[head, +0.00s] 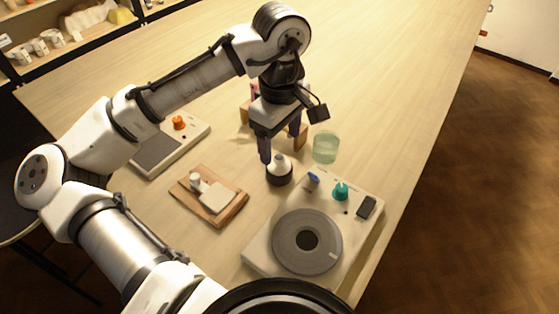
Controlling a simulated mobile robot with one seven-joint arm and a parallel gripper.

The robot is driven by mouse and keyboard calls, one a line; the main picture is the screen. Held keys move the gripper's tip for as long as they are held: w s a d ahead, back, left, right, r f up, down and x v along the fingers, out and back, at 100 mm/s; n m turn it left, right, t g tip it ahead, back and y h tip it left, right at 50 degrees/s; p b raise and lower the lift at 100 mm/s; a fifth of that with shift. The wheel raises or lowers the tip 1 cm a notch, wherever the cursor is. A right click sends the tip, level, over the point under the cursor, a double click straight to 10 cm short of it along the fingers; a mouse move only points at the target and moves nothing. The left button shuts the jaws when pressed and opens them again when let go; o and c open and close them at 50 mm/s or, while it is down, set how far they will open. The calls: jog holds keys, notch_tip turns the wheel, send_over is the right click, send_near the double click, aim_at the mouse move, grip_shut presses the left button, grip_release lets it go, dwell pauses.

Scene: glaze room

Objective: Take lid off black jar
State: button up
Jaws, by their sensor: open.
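A small black jar (279,179) stands upright on the pale wooden table, behind the white wheel unit. A white lid with a dark tip (279,160) sits on top of it. My gripper (282,152) points down just above and behind the jar, with its two dark fingers apart. The left finger ends close to the lid's left side, and the right finger is to the right and farther back. Nothing shows between the fingers. I cannot tell whether either finger touches the lid.
A translucent green cup (325,147) stands right of the jar. A white unit (262,247) with a grey wheel and knobs is in front. A wooden board (232,209) bearing white pieces and a flat device (151,154) with an orange knob lie left. A wooden object (301,137) is behind my gripper.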

aim_at(279, 157)
jog(key=shift+w+a+f+p, duration=0.1)
jog(key=shift+f+p, duration=0.3)
jog(key=shift+f, duration=1)
jog(key=shift+a+f+p, duration=0.1)
jog(key=shift+f+p, duration=0.25)
jog(key=shift+f, duration=1.05)
jog(key=c, duration=1.1)
